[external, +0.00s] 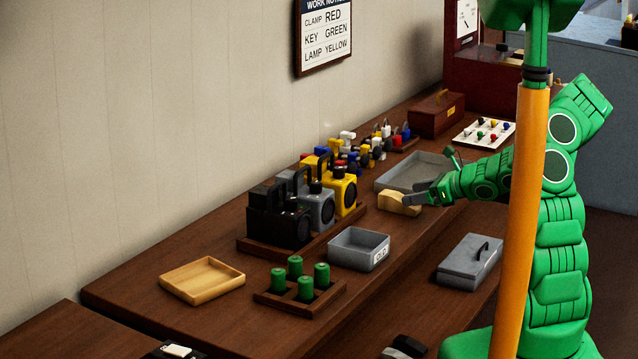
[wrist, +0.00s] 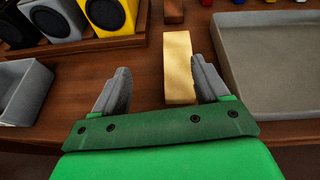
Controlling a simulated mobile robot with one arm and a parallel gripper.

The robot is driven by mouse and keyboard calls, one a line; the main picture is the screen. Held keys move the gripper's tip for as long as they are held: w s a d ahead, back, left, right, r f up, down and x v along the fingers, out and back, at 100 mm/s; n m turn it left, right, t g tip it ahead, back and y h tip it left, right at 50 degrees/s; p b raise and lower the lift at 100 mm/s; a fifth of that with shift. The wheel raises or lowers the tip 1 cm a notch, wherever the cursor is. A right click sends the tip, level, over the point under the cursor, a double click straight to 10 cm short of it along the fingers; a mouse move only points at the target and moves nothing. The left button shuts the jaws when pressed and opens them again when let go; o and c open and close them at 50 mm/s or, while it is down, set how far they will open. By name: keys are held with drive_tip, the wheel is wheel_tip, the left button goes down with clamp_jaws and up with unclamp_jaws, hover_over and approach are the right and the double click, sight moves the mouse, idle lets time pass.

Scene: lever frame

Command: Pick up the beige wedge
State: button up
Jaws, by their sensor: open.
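The beige wedge (external: 396,202) lies on the brown workbench, just left of the large grey tray. In the wrist view the wedge (wrist: 179,68) is a long pale block, its near end between my fingers and closer to the right finger. My gripper (external: 414,199) is at the wedge, with a finger in front of part of it. In the wrist view my gripper (wrist: 160,82) has its two grey fingers spread apart, with a clear gap between the left finger and the wedge. Whether the right finger touches the wedge I cannot tell.
The large grey tray (external: 397,183) is close on the right of the wedge. A small grey bin (external: 345,250) and a rack of black, grey and yellow lamps (external: 344,190) stand to the left. A small brown block (wrist: 174,12) lies beyond the wedge's far end.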

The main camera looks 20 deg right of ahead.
sight(397, 201)
drive_tip(key=f, duration=0.1)
drive_tip(key=d+m, duration=0.1)
drive_tip(key=d+f, duration=0.1)
drive_tip(key=shift+w+f+h, duration=0.3)
drive_tip(key=shift+f+h, duration=0.05)
drive_tip(key=shift+h, duration=0.05)
drive_tip(key=shift+x, duration=1.25)
drive_tip(key=w+a, duration=0.2)
drive_tip(key=w, duration=0.1)
drive_tip(key=shift+a+f, duration=0.1)
drive_tip(key=shift+a, duration=0.3)
drive_tip(key=shift+w+a+f, duration=0.25)
drive_tip(key=shift+w+a, duration=0.15)
drive_tip(key=shift+w, duration=0.15)
drive_tip(key=c, duration=1.1)
